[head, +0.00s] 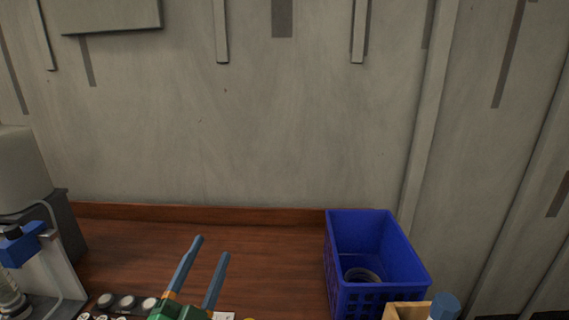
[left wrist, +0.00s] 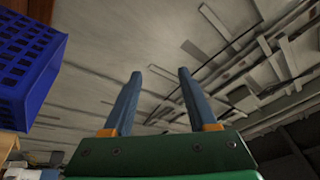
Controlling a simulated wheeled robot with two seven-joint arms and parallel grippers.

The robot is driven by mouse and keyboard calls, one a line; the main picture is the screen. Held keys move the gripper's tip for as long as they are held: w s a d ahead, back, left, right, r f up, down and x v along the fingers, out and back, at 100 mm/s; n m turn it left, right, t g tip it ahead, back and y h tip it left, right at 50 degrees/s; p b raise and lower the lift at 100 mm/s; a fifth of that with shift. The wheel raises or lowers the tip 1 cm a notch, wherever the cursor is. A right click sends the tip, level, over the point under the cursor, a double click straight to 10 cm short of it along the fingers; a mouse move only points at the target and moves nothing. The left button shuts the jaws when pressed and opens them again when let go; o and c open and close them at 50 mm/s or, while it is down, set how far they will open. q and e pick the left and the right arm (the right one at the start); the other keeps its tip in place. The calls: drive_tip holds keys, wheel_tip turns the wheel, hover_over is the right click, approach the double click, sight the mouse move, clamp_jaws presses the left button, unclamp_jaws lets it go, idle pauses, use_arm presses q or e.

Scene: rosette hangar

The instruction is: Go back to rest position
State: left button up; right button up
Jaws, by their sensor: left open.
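My left gripper (head: 211,248) rises from the bottom edge of the head view, above the wooden bench (head: 270,265). Its two blue-grey fingers are apart, with nothing between them. In the left wrist view the same gripper (left wrist: 160,73) shows its fingers spread and empty, with a green body below. The fingers stand clear to the left of the blue crate (head: 340,262). My right gripper does not show in either view.
The blue crate holds a ring-shaped item (head: 362,275). A light wooden item (head: 405,311) and a blue-grey object (head: 445,306) stand before it. A machine (head: 35,230) and several round parts (head: 127,302) are at left. The bench's back middle is clear, before a grey wall (head: 230,130).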

use_arm(q)
drive_tip(key=s+a+f+n+g+y, duration=0.2)
drive_tip(key=a+f+n+g+y, duration=0.15)
drive_tip(key=f, duration=0.45)
drive_tip(key=s+a+f+n+g+y, duration=0.2)
drive_tip(key=f+n+g, duration=0.2)
drive_tip(key=f, duration=0.3)
drive_tip(key=s+d+f+n+g+h, duration=0.25)
drive_tip(key=s+f+g, duration=0.75)
drive_tip(key=s+f, duration=0.75)
drive_tip(key=s+a+f+g+b, duration=0.15)
drive_tip(key=f+b, duration=0.25)
drive_tip(key=f, duration=0.8)
drive_tip(key=s+f+b, duration=0.2)
drive_tip(key=f+b, duration=0.1)
drive_tip(key=f, duration=0.9)
drive_tip(key=s+a+f+g+y+b, duration=0.1)
drive_tip(key=s+f+b, duration=0.2)
drive_tip(key=s+f, duration=0.7)
drive_tip(key=shift+s+a, duration=0.35)
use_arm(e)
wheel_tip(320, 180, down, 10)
